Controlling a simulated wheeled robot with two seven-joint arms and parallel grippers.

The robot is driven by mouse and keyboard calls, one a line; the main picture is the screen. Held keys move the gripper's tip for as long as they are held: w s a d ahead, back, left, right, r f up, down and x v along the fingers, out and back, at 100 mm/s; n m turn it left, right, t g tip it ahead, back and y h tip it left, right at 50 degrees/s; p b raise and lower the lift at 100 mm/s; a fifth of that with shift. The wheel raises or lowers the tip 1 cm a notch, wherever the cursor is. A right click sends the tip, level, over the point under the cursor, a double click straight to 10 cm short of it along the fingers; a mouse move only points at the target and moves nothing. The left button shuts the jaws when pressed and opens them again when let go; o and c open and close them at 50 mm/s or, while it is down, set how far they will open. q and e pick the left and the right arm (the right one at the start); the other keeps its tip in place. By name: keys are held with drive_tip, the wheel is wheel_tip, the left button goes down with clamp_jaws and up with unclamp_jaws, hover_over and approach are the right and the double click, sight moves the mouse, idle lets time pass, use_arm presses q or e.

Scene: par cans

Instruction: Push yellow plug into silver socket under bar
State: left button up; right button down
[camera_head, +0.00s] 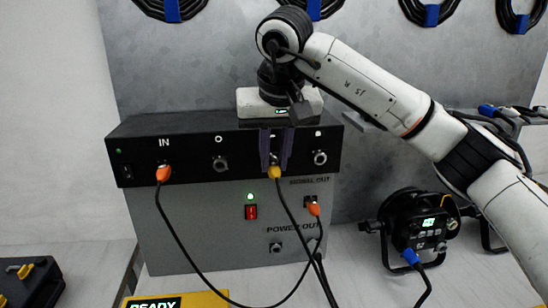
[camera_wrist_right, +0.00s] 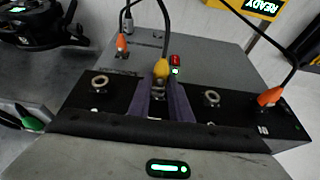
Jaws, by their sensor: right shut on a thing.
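The yellow plug (camera_head: 274,172) is at the front of the black panel, with its dark cable hanging down; it also shows in the right wrist view (camera_wrist_right: 161,69). My right gripper (camera_head: 275,163) points down at the panel, its purple fingers shut on the plug. Silver metal shows just behind the plug in the wrist view; whether the plug is seated in a socket I cannot tell. Two bare silver sockets show, one left (camera_head: 220,163) and one right (camera_head: 320,158) of the plug. The small marks above them are hard to read, and the gripper hides any mark above the plug. My left gripper is out of view.
An orange plug (camera_head: 163,173) sits in the IN socket. Another orange plug (camera_head: 313,208) is at the lower right, near a red switch (camera_head: 251,212). Loose cables hang in front of the grey box (camera_head: 200,235). A stage light (camera_head: 420,228) stands at right.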

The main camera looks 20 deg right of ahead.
drive_tip(key=shift+w+d, duration=0.25)
drive_tip(key=shift+w, duration=0.75)
idle(2.1)
drive_tip(key=c, duration=1.5)
unclamp_jaws()
drive_tip(key=shift+c, duration=0.2)
drive_tip(key=v, duration=1)
